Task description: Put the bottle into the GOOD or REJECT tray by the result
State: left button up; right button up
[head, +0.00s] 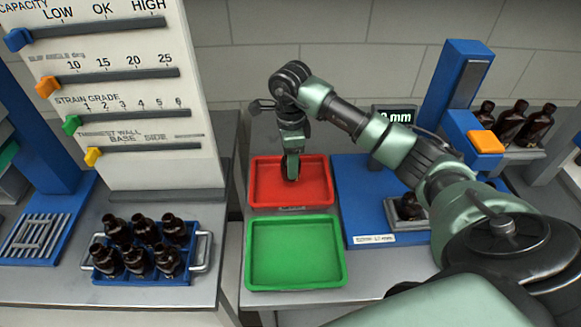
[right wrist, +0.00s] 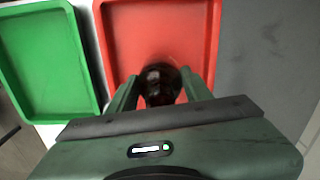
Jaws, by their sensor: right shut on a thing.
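My right gripper (head: 291,168) points down over the red tray (head: 262,188) and is shut on a dark amber bottle. In the right wrist view the bottle (right wrist: 160,84) sits between the two fingers (right wrist: 158,92), over the red tray (right wrist: 120,30). Whether its base touches the tray floor, I cannot tell. The green tray (head: 297,252) lies in front of the red one and is empty; it also shows in the right wrist view (right wrist: 45,60). The tray labels are too small to read. My left gripper is not in view.
A blue crate (head: 140,280) with several amber bottles stands at left, below a white slider board (head: 120,90). More bottles (head: 510,122) stand behind.

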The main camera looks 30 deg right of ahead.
notch_tip(320, 180, down, 3)
jog(key=shift+r+p, duration=0.1)
jog(key=shift+p, duration=0.3)
jog(key=shift+f, duration=0.35)
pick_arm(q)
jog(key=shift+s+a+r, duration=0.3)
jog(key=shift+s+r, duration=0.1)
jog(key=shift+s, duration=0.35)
pick_arm(e)
jog(key=o, duration=1.4)
jog(key=shift+f, duration=0.1)
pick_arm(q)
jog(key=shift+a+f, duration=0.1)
